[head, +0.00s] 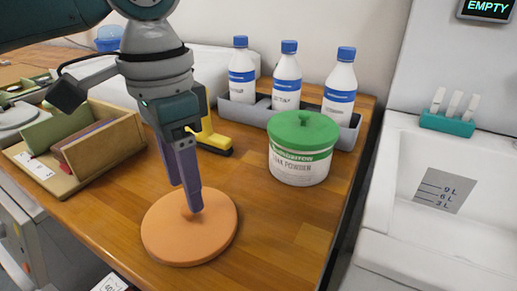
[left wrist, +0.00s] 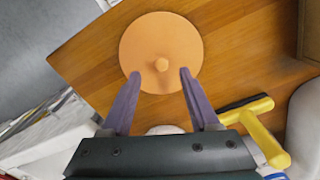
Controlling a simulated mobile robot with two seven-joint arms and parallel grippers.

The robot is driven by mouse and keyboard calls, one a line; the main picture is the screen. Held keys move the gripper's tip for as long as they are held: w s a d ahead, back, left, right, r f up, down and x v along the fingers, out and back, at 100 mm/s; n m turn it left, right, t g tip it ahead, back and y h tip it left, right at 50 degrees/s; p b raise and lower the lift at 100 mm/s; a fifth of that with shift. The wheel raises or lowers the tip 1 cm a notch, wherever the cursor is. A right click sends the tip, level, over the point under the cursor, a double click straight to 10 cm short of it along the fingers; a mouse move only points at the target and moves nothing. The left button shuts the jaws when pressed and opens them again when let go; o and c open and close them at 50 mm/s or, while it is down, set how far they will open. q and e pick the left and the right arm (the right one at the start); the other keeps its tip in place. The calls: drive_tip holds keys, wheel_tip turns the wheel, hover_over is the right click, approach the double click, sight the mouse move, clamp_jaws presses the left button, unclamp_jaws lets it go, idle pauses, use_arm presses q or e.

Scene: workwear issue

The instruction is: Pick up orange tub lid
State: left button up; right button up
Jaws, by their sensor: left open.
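The orange tub lid (head: 165,235) lies flat on the wooden worktop near its front edge. In the left wrist view the lid (left wrist: 160,38) is a round disc with a small knob (left wrist: 161,64) in its middle. My left gripper (head: 192,204) points down over the lid. In the left wrist view its two purple fingers (left wrist: 159,74) are apart, one on each side of the knob, with nothing held. My right gripper is not in view.
A white tub with a green lid (head: 302,132) stands right of the orange lid. Behind are a grey tray (head: 245,112) with white, blue-capped bottles (head: 287,75) and a yellow tool (head: 212,138). A wooden box (head: 125,135) stands left. A white sink (head: 400,235) lies right.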

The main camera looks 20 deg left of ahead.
sight(186, 207)
use_arm(q)
wheel_tip(186, 207, down, 4)
drive_tip(key=shift+s+a, duration=0.1)
drive_tip(key=shift+a, duration=0.05)
clamp_jaws()
idle(0.4)
